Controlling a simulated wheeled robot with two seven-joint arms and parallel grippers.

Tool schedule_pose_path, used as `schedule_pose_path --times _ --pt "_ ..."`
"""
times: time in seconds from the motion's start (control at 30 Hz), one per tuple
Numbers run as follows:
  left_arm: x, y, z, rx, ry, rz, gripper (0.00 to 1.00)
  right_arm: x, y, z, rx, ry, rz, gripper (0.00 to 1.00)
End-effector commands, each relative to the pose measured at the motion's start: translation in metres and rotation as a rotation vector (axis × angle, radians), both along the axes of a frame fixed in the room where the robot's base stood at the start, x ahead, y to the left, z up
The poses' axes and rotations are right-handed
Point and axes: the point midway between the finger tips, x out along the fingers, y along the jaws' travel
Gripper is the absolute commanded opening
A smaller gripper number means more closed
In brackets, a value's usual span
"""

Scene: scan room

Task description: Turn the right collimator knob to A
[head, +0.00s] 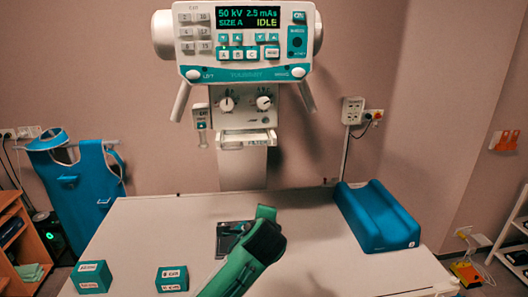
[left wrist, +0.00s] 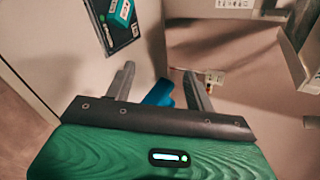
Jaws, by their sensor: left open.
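The marks around both are too small to read, so I cannot tell the right knob's setting. My left gripper (head: 264,232), green and dark grey, is over the table, low in the head view, well below and apart from the knobs. Its fingers are not clear there; the left wrist view shows them spread and empty (left wrist: 160,85). My right gripper is not in view.
A filter tray (head: 248,139) juts out below the knobs. A teal apron (head: 80,190) hangs at left.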

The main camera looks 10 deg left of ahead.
Motion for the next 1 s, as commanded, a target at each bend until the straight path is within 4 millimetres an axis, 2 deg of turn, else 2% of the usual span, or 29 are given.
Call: schedule_pose_path --times 0.03,0.13,0.3,0.4,0.5,0.6,0.77,0.87,1.0 --pt "0.007 -0.004 0.036 0.069 -0.044 -0.021 0.55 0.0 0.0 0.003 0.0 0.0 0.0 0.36" --pt "0.015 -0.011 0.096 0.211 -0.111 -0.052 0.55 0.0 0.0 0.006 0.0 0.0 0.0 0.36" --pt "0.015 -0.022 0.191 0.452 -0.213 -0.072 0.55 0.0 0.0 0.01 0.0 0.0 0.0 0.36" --pt "0.011 -0.026 0.236 0.57 -0.257 -0.066 0.55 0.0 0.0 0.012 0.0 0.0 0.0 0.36" --pt "0.005 -0.029 0.267 0.655 -0.285 -0.055 0.55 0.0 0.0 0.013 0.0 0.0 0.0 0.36" --pt "0.002 -0.03 0.284 0.703 -0.299 -0.047 0.55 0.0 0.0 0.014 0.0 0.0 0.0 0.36" --pt "0.006 -0.029 0.293 0.726 -0.304 -0.043 0.55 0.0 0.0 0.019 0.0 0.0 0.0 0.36" --pt "0.018 -0.024 0.294 0.726 -0.301 -0.043 0.55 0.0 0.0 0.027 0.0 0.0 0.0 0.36" --pt "0.045 -0.015 0.295 0.726 -0.299 -0.042 0.55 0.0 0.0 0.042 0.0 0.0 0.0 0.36"
